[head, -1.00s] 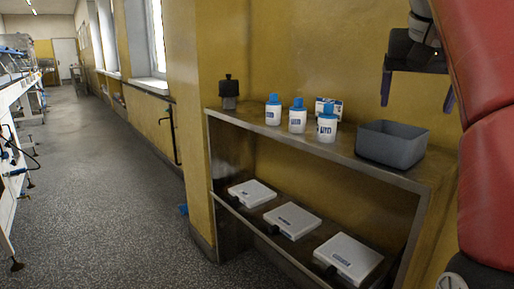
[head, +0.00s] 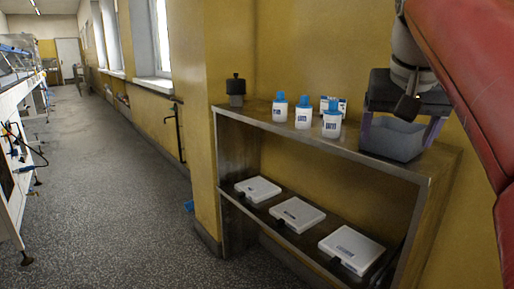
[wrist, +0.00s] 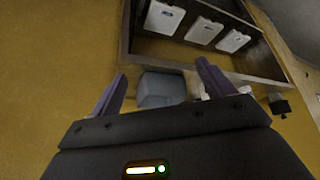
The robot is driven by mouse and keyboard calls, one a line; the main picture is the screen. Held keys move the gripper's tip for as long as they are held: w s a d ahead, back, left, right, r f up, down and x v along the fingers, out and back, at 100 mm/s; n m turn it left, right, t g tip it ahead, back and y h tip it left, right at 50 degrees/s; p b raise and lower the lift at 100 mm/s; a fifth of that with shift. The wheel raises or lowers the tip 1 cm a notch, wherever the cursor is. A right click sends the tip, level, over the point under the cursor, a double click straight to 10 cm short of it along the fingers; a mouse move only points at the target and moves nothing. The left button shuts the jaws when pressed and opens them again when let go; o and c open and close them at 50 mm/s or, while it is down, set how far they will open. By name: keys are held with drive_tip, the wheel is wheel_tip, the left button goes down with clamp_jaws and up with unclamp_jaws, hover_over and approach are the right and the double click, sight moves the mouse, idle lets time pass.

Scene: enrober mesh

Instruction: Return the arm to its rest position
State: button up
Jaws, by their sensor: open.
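My gripper (head: 401,142) is at the upper right of the head view, its purple fingers apart and pointing down. It overlaps the grey bin (head: 392,148) in the picture and hides part of it; I cannot tell the gap between them. In the wrist view my gripper (wrist: 158,72) shows its two fingers spread with nothing held between them, and the grey bin (wrist: 160,90) shows beyond them. My red arm runs down the right edge of the head view.
A metal shelf (head: 290,130) stands against the yellow wall. It holds white bottles with blue caps (head: 303,113), a small box and a dark jar (head: 236,91) on top, and white flat cases (head: 298,214) below. Open floor (head: 110,180) lies to the left.

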drive_tip(key=s+a+f+n, duration=0.1)
drive_tip(key=s+f, duration=0.3)
drive_tip(key=f, duration=0.6)
drive_tip(key=s+a+f+n+y, duration=0.1)
drive_tip(key=s+a+f, duration=0.3)
drive_tip(key=f, duration=0.6)
drive_tip(key=s+a+f+n+y, duration=0.1)
drive_tip(key=s+a+f, duration=0.1)
drive_tip(key=s+f, duration=0.4)
wheel_tip(320, 180, down, 5)
drive_tip(key=shift+a+r+n, duration=0.2)
drive_tip(key=shift+a+n, duration=0.15)
drive_tip(key=shift+n, duration=0.05)
